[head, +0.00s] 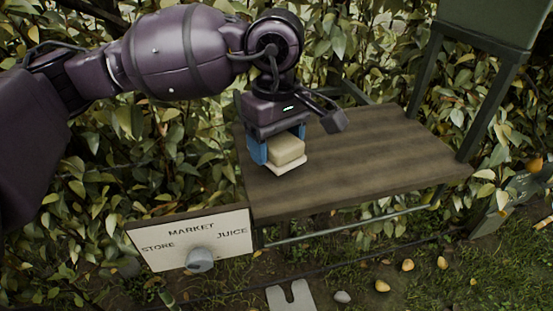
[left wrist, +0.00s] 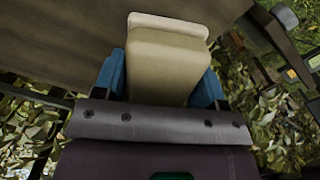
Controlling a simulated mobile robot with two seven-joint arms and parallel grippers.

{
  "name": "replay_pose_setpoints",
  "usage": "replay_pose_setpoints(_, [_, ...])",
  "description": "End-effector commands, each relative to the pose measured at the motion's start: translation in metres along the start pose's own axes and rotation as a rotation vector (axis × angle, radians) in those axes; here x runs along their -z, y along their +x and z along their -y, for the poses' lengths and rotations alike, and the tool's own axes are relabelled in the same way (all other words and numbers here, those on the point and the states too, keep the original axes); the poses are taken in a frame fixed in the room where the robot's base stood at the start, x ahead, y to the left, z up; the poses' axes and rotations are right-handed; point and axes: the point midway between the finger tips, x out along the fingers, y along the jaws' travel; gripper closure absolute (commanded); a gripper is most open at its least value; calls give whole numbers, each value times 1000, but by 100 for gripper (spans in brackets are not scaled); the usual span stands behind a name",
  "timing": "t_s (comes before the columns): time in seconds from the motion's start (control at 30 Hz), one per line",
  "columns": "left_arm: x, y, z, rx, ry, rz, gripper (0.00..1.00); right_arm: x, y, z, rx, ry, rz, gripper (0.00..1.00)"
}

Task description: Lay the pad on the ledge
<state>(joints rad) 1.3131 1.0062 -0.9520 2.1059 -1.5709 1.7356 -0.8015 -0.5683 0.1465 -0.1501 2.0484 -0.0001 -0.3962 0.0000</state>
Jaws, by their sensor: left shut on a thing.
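The pad (head: 287,150) is a cream block with a paler, wider layer at its lower end. My left gripper (head: 278,148) is shut on the pad, with a blue finger on each side of it. The brown wooden ledge (head: 370,150) lies beneath, and the pad is over its left part. I cannot tell whether the pad's lower face touches the ledge. In the left wrist view the pad (left wrist: 165,65) sits between the blue fingers (left wrist: 162,82), its pale end pointing away over the ledge (left wrist: 60,40). My right gripper is not in view.
A sign (head: 195,238) reading MARKET, STORE and JUICE, with a grey knob (head: 199,260), stands at the ledge's front left. A green box (head: 490,22) on posts stands at the right. Leafy hedge surrounds the ledge. The ledge's middle and right are bare. Several pears lie on the grass.

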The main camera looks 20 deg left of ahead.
Motion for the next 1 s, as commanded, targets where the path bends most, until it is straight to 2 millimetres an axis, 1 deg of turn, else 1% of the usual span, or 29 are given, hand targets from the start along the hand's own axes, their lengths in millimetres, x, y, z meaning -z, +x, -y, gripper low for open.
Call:
replay_pose_setpoints(0.2, [0,30,0,5,1,3,61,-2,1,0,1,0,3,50])
replay_pose_setpoints(0.3, [0,39,0,2,1,2,61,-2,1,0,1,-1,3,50])
replay_pose_setpoints(0.53, [0,39,0,0,1,1,61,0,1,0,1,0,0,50])
replay_pose_setpoints(0.73, [0,44,0,2,1,2,61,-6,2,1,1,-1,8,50])
replay_pose_setpoints(0.77, [0,43,0,1,1,1,30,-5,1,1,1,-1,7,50])
replay_pose_setpoints(0.9, [0,42,0,1,1,1,9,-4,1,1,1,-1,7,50])
replay_pose_setpoints(1.0, [0,42,0,1,1,1,9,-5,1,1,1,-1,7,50])
